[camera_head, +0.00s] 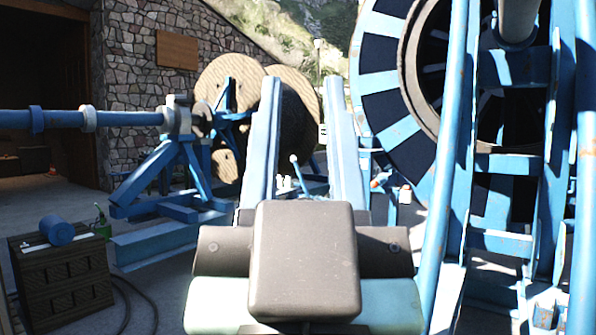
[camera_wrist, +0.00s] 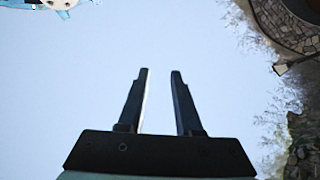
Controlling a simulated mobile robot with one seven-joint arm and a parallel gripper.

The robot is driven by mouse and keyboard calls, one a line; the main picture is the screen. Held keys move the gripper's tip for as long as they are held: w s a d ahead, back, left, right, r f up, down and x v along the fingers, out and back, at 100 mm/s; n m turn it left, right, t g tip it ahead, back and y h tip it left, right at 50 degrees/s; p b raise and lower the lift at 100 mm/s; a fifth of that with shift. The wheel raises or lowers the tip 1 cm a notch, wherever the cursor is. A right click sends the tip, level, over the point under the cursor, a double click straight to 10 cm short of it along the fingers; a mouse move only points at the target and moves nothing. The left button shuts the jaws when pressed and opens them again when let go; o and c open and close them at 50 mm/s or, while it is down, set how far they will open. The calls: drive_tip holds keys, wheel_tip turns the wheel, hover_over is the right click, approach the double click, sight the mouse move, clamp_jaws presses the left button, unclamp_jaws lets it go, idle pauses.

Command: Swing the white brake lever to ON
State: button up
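A small thin lever (camera_head: 299,174) with a pale rounded knob shows between two tall blue bars near the middle of the head view. It leans slightly, with its knob at the upper left. It looks pale bluish white, but it is too small to tell for certain that it is the brake lever, and no ON marking is readable. My gripper (camera_wrist: 160,72) shows in the wrist view with its two dark fingers apart, empty, against pale sky. The lever does not show in the wrist view, and my gripper cannot be made out in the head view.
A large blue and black reel (camera_head: 393,78) in a blue frame stands at right. Wooden drums (camera_head: 231,77) stand behind. A blue shaft (camera_head: 125,118) on a stand extends at left. A dark crate (camera_head: 63,278) stands lower left, beside open paving and a cable.

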wheel_tip(320, 180, up, 14)
drive_tip(key=p, duration=1.2)
drive_tip(key=shift+p, duration=0.35)
clamp_jaws()
drive_tip(key=shift+f, duration=0.2)
drive_tip(key=shift+a, duration=0.1)
